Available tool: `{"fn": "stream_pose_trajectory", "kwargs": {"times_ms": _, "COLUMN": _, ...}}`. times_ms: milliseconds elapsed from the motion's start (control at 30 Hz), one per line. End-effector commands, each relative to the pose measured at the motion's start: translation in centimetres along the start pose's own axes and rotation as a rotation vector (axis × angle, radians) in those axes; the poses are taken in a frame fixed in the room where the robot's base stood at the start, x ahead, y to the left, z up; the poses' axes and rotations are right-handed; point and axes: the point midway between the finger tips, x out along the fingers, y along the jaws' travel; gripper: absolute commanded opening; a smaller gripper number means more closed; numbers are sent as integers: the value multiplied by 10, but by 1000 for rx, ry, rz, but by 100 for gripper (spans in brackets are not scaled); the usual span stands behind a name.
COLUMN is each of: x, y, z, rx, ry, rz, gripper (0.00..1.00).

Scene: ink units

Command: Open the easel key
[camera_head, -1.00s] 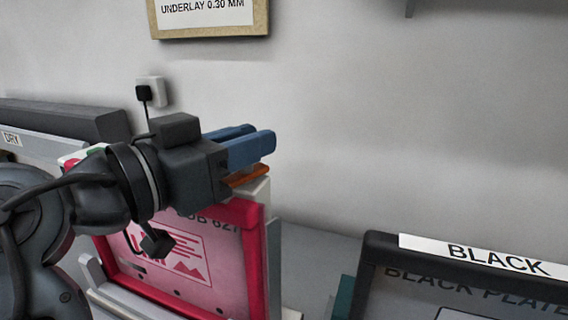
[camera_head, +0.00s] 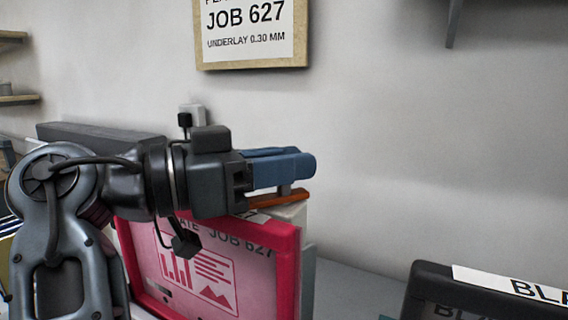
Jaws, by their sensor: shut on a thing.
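My gripper (camera_head: 298,166) reaches in from the left, its blue fingers level and close together above the top right corner of a red-framed plate marked JOB 627 (camera_head: 215,275). An orange bar (camera_head: 280,198), which looks like the easel key, lies directly under the fingers on top of a pale post (camera_head: 292,212). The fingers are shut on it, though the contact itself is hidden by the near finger. My gripper's dark body hides part of the plate's top edge.
A black-framed plate labelled BLACK (camera_head: 430,285) stands at the lower right. A JOB 627 sign (camera_head: 250,45) hangs on the wall above. A wall socket (camera_head: 195,113) and a long dark box (camera_head: 95,137) are behind my arm. The space right of the fingers is clear.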

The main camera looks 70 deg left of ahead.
Motion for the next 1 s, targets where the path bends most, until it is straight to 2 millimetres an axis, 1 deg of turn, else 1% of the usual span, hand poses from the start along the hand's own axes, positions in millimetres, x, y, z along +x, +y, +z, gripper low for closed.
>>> {"fn": "stream_pose_trajectory", "kwargs": {"times_ms": 67, "x": 0, "y": 0, "z": 1, "rx": -2, "ry": -3, "rz": 0, "gripper": 0}}
{"fn": "stream_pose_trajectory", "kwargs": {"times_ms": 100, "x": 0, "y": 0, "z": 2, "rx": -2, "ry": -3, "rz": 0, "gripper": 28}}
{"fn": "stream_pose_trajectory", "kwargs": {"times_ms": 233, "x": 0, "y": 0, "z": 1, "rx": -2, "ry": -3, "rz": 0, "gripper": 40}}
{"fn": "stream_pose_trajectory", "kwargs": {"times_ms": 300, "x": 0, "y": 0, "z": 1, "rx": -1, "ry": -2, "rz": 0, "gripper": 45}}
{"fn": "stream_pose_trajectory", "kwargs": {"times_ms": 533, "x": -1, "y": 0, "z": 1, "rx": -1, "ry": -1, "rz": -1, "gripper": 45}}
{"fn": "stream_pose_trajectory", "kwargs": {"times_ms": 633, "x": -8, "y": 0, "z": 1, "rx": -1, "ry": -1, "rz": -2, "gripper": 45}}
{"fn": "stream_pose_trajectory", "kwargs": {"times_ms": 1000, "x": -64, "y": -1, "z": 2, "rx": -1, "ry": -2, "rz": -2, "gripper": 45}}
